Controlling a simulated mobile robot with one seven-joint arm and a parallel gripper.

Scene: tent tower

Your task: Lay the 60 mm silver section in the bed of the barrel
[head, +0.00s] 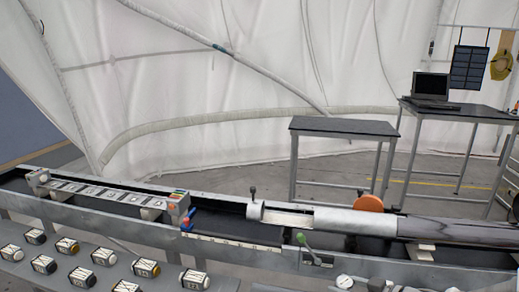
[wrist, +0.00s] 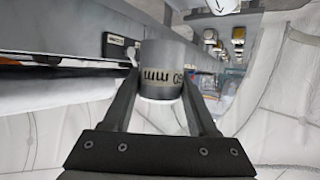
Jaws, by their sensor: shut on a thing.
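My gripper (wrist: 160,77) is shut on a grey cylindrical section (wrist: 168,58), with one finger on each side of it. The section bears a "60 mm" label that reads upside down in the wrist view. The barrel (head: 355,220) is a long silver tube lying along the bench in the head view. It has a cut-away bed (head: 287,216) with a pale inside between its left end and the longer tube. No section shows in the bed. My gripper and the held section do not show in the head view.
A tray with square places (head: 95,192) is at the left of the bench. An orange disc (head: 369,203) stands behind the barrel and a green-knobbed lever (head: 301,239) in front. A bare table (head: 344,127) stands behind.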

